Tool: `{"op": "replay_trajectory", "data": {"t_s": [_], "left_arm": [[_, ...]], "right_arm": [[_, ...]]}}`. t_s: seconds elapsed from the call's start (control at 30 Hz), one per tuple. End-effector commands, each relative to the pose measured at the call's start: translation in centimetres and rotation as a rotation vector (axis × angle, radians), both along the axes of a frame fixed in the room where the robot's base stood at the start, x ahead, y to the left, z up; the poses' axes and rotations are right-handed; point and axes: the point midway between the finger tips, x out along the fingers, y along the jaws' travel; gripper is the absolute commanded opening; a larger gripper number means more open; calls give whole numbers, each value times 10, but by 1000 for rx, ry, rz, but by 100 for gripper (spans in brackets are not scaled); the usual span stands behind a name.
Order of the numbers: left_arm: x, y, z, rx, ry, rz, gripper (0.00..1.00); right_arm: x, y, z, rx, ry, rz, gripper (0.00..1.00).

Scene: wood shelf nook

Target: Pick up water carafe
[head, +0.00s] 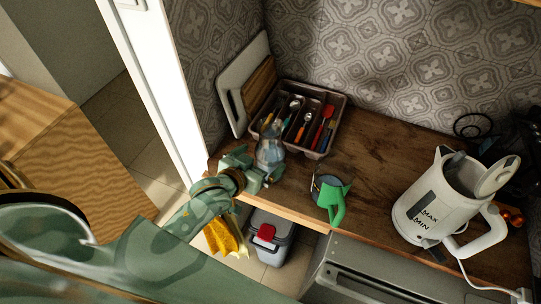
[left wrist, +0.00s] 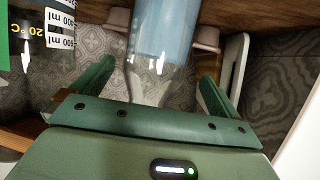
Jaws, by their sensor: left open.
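The water carafe (head: 270,148), a clear bluish glass vessel, stands on the wooden counter just in front of the cutlery tray. My left gripper (head: 259,169) is open at the near side of the carafe. In the left wrist view, the carafe (left wrist: 163,35) shows ahead, in the gap between the two green fingers of the left gripper (left wrist: 155,85). The fingers look apart from the glass, though exact contact is hard to tell. The gripper hides the lower part of the carafe in the head view. My right gripper does not show.
Cutting boards (head: 246,88) lean on the wall. A measuring jug (head: 318,187) with a green handle stands right of the gripper. A white kettle (head: 432,205) stands farther right. Bare counter lies between.

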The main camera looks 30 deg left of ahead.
Motion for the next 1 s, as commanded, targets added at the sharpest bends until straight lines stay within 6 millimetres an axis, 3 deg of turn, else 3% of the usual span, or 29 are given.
{"op": "replay_trajectory", "data": {"t_s": [0.3, 0.57, 0.6, 0.83, 1.0], "left_arm": [[40, -10, -21, 0, -1, 1, 100], [45, -11, -22, 0, 0, 0, 100], [45, -11, -22, 0, 0, 0, 97], [45, -11, -22, 0, 0, 0, 35], [46, -11, -20, -1, -4, 0, 35]], "right_arm": [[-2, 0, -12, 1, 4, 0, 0], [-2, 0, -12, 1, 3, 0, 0], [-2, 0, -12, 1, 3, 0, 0], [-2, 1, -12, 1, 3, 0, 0], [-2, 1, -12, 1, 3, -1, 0]]}}
